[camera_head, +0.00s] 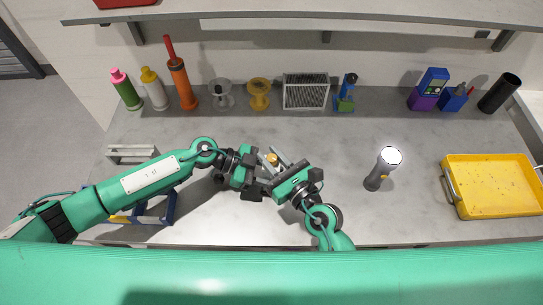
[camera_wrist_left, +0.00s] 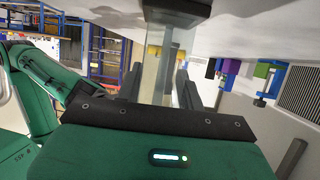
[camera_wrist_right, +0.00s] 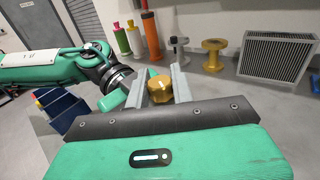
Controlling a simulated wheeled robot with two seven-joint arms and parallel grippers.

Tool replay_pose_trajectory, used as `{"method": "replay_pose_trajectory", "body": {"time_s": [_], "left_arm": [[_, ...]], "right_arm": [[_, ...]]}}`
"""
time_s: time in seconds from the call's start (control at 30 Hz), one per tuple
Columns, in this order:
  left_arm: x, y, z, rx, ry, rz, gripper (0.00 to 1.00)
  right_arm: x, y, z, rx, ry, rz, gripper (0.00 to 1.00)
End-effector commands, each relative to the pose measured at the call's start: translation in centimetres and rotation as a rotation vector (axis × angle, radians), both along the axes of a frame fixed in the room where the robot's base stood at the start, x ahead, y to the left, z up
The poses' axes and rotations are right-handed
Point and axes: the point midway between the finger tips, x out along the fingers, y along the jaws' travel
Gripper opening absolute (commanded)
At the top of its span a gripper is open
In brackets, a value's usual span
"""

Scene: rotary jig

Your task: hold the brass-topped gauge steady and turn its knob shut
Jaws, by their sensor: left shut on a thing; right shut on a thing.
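The gauge's brass knob (camera_head: 272,159) shows between my two grippers in the head view, over the middle of the table. In the right wrist view the ridged brass knob (camera_wrist_right: 161,88) sits between the fingers of my right gripper (camera_wrist_right: 163,80), which is shut on it. My left gripper (camera_head: 262,177) reaches in from the left, just below the knob, and is shut on the gauge body. In the left wrist view a pale grey upright piece (camera_wrist_left: 157,75), seemingly the body, stands between its fingers. The grippers hide most of the body.
A flashlight (camera_head: 382,170) stands to the right, and a yellow tray (camera_head: 490,210) lies at the far right. Bottles, spools (camera_head: 259,94) and a grey vented box (camera_head: 305,91) line the back. A blue rack (camera_head: 158,208) is under my left arm. Table between grippers and flashlight is clear.

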Motion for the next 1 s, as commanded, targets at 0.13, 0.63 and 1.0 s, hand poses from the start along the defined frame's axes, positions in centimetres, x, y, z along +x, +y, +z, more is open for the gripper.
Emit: {"method": "replay_pose_trajectory", "body": {"time_s": [0.13,0.63,1.0], "left_arm": [[-0.09,-0.14,0.07,-0.002,0.001,-0.002,0.07],[-0.1,-0.11,0.04,-0.001,0.0,-0.002,0.07],[-0.03,-0.06,0.05,-0.001,0.001,-0.001,0.07]], "right_arm": [[-0.03,0.06,0.07,0.002,0.002,-0.03,0.01],[-0.01,0.01,0.05,-0.001,0.001,-0.045,0.01],[-0.01,-0.03,0.03,-0.002,0.001,-0.045,0.46]]}}
